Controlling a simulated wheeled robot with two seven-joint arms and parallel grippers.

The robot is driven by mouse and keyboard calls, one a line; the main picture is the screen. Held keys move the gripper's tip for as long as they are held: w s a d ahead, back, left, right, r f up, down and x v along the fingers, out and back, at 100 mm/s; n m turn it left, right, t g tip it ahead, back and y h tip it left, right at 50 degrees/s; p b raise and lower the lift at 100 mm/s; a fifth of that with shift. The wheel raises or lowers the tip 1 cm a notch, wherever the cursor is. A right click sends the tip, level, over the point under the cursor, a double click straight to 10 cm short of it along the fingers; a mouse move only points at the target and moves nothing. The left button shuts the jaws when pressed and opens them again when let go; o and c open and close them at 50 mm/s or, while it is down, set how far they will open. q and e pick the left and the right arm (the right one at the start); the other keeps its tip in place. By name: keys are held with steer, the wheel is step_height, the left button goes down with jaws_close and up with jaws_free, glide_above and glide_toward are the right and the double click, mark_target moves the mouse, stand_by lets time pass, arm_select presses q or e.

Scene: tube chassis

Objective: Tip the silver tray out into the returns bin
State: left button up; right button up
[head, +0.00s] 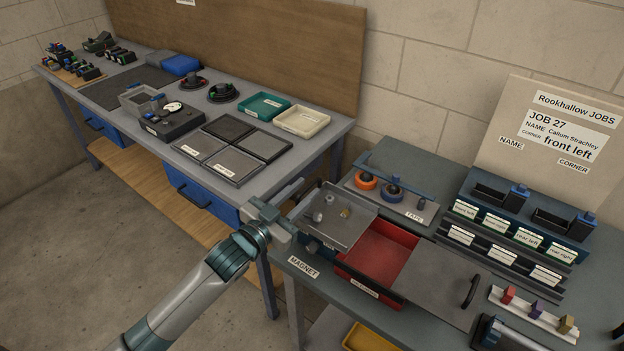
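The silver tray (346,231) is at the left end of the grey-green bench, beside the red bin and overlapping its left side in the picture. It looks roughly level, with several small metal parts (345,212) on it. The red bin (385,246) is open at its left part. A grey lid with a black handle (440,285) covers the right. Its front label is too small to read surely. My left gripper (284,212) is at the tray's left edge; its fingers are seen edge-on, so their closure is unclear. My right gripper is not in view.
Tape rolls (392,188) stand behind the tray. A "MAGNET" label (303,267) is on the bench's front edge. Labelled racks (515,235) and a job board (555,135) are at right. Another bench (330,128) with trays stands at left. A yellow bin (370,338) sits below.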

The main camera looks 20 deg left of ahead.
mark_target(319, 178)
arm_select(q)
steer(key=shift+p+x, duration=0.35)
steer(key=shift+x, duration=1.65)
steer(key=shift+s, duration=0.1)
jaws_close()
